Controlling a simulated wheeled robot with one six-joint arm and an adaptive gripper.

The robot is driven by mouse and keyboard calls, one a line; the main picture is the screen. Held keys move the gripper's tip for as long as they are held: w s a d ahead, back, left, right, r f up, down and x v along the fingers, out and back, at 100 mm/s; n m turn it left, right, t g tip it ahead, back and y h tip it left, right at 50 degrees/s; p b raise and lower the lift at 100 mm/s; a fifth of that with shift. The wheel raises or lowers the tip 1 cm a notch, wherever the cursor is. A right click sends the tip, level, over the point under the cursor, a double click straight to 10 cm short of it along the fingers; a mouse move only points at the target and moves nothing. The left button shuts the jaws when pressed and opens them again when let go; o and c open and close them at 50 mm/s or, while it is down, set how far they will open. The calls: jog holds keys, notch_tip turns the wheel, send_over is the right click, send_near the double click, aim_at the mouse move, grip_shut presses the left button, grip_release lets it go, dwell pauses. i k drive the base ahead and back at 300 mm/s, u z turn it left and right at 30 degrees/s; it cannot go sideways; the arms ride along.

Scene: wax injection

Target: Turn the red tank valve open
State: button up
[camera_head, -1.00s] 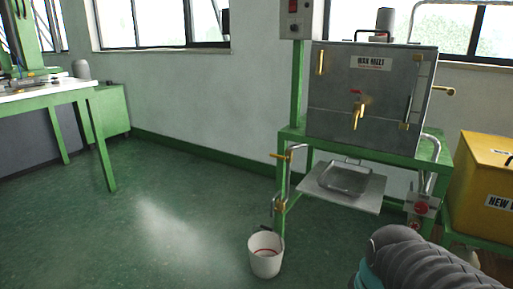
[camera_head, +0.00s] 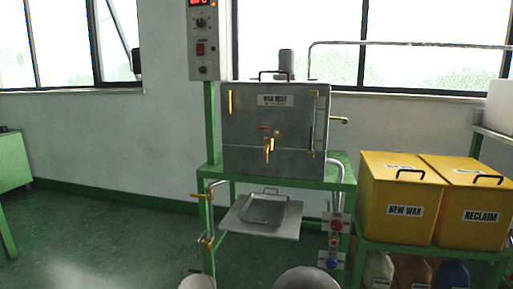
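The grey metal wax melt tank (camera_head: 275,132) stands on a green frame in the middle of the head view. A brass tap (camera_head: 269,149) sticks out of its front, with a small red valve handle (camera_head: 264,128) above it. The red handle looks roughly level, lying across the tap. A grey rounded part at the bottom edge seems to be part of my arm. My gripper is not in view, and nothing of mine touches the valve.
A metal pan (camera_head: 264,209) sits on a shelf (camera_head: 236,217) below the tap. A white bucket (camera_head: 198,282) stands on the floor at lower left. A control box (camera_head: 202,40) is at upper left. Yellow NEW WAX (camera_head: 388,211) and RECLAIM (camera_head: 482,217) bins stand right. Floor at left is clear.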

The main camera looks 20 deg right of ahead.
aim_at(336, 224)
jog(key=u, duration=1.7)
jog(key=k, duration=1.35)
jog(key=z, duration=1.9)
jog(key=i, duration=0.5)
